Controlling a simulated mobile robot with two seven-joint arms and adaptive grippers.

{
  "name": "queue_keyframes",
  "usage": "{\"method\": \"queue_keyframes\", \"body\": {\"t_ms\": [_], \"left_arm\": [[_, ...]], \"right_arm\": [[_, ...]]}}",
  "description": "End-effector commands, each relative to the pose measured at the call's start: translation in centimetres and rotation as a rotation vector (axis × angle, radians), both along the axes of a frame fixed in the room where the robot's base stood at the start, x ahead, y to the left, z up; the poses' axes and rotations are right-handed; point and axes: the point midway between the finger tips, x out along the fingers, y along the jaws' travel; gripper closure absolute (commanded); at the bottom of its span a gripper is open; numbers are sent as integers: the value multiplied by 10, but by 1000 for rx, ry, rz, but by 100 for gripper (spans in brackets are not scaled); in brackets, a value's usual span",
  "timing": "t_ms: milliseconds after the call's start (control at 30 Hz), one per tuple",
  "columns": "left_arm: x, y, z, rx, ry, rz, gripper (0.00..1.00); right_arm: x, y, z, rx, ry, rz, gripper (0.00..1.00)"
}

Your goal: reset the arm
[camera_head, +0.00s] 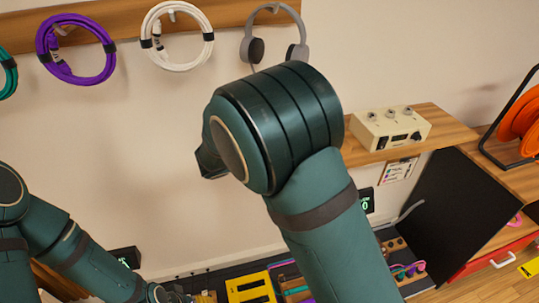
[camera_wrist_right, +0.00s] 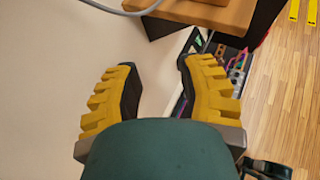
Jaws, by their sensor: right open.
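My right arm (camera_head: 330,225) rises through the middle of the head view, bent at a large dark green joint. The arm hides its own gripper there. In the right wrist view my right gripper (camera_wrist_right: 158,75) is open, with two yellow ribbed fingers wide apart and nothing between them. My left arm (camera_head: 75,250) comes in at the lower left and runs down to the bottom edge. I cannot make out its gripper.
Purple (camera_head: 75,75) and white (camera_head: 152,45) cable coils and grey headphones (camera_head: 300,52) hang on a wall rail. A cream box (camera_head: 390,129) stands on a wooden shelf (camera_head: 447,123) to the right. An orange cable reel (camera_head: 520,115) is at far right. Coloured cables lie below.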

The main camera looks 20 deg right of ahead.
Motion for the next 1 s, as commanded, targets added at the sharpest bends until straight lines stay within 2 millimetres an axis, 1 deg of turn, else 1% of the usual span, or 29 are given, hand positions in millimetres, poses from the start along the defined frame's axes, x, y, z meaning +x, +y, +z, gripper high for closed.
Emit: {"method": "queue_keyframes", "body": {"t_ms": [133, 367, 467, 567, 600, 667, 700, 767, 800, 867, 900, 967, 1000], "left_arm": [[0, 0, 2, 0, 0, 0, 45], [0, 0, 2, 0, -1, 0, 45], [0, 0, 2, 0, -1, 0, 45], [0, 0, 2, 0, -1, 0, 45], [0, 0, 2, 0, -1, 0, 45], [0, 0, 2, 0, -1, 0, 45], [0, 0, 2, 0, -1, 0, 45], [0, 0, 2, 0, -1, 0, 45], [0, 0, 2, 0, -1, 0, 45], [0, 0, 2, 0, -1, 0, 45], [0, 0, 2, 0, -1, 0, 45], [0, 0, 2, 0, -1, 0, 45], [0, 0, 2, 0, -1, 0, 45]], "right_arm": [[-5, 0, -13, 31, 23, -46, 61], [-8, -1, -20, 51, 34, -70, 61], [-15, -5, -38, 104, 55, -94, 61], [-35, -10, -78, 233, 99, -158, 61], [-47, -10, -100, 307, 120, -199, 61], [-69, -10, -134, 436, 149, -282, 61], [-86, -7, -157, 531, 165, -349, 61], [-113, 0, -188, 677, 180, -468, 61], [-133, 6, -207, 779, 184, -563, 61], [-163, 20, -233, 939, 174, -734, 61], [-181, 30, -246, 1041, 155, -862, 61], [-204, 45, -260, 1178, 109, -1057, 61], [-217, 54, -266, 1258, 68, -1192, 61]]}}
